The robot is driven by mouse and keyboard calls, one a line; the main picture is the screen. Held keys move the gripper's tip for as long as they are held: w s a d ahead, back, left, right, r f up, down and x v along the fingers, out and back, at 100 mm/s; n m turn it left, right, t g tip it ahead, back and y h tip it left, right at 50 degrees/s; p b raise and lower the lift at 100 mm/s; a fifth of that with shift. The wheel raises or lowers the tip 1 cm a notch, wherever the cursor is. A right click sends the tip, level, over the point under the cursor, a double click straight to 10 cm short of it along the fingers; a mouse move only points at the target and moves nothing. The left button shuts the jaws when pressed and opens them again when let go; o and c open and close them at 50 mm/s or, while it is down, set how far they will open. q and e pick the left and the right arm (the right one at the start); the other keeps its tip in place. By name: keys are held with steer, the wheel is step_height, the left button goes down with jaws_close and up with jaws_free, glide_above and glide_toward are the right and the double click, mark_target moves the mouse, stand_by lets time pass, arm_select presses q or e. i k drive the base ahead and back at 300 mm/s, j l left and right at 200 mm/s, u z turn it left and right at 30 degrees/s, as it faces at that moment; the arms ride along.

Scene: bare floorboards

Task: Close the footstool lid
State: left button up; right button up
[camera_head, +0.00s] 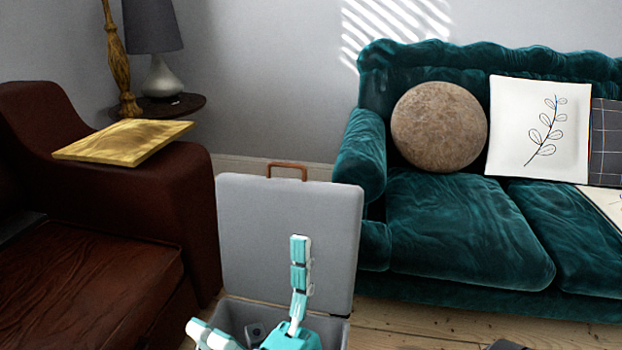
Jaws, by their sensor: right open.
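The grey footstool (336,329) stands at the bottom centre, between the two sofas. Its lid (245,215) is open and stands upright at the back of the box. A brown handle (287,166) sits on the lid's top edge. My right gripper (248,283) is open and empty, with teal and white fingers spread. It is in front of the lid and over the box opening in the picture. One finger overlaps the lid; I cannot tell if it touches. The gripper hides part of the box. My left gripper is not in view.
A brown leather sofa (90,275) with a yellow board (125,140) on its arm is close on the left. A teal sofa (460,230) with cushions stands on the right. A lamp (160,75) is on a small round table behind. Bare floorboards show at the lower right.

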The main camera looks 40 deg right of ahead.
mark_target(258, 216)
steer(key=z, duration=0.4)
steer(key=j+z, duration=0.15)
steer(key=z, duration=0.7)
